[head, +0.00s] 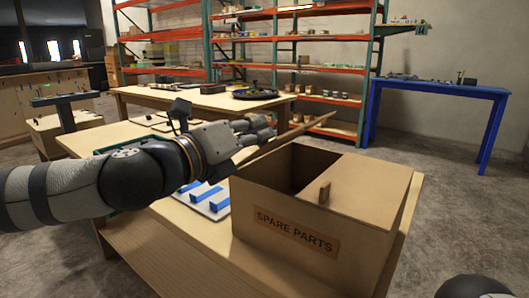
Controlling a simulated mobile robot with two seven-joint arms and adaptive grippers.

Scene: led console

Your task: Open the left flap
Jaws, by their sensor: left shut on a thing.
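A cardboard box (292,247) labelled "SPARE PARTS" stands on the wooden table (180,256). Its left flap (290,138) is raised and shows as a thin slanted brown panel along the left side of the dark opening. My left gripper (268,128) is shut on the left flap from its left side; the fingertips are small and partly hidden. The right flap (365,185) lies flat over the right part of the box, with a small upright tab (324,193) at its inner edge. My right gripper is out of view.
A pale board with blue bars (207,198) lies on the table left of the box, below my left arm. Behind are another wooden table (220,103), shelving (300,65) and a blue bench (440,88). Grey floor is open at the right.

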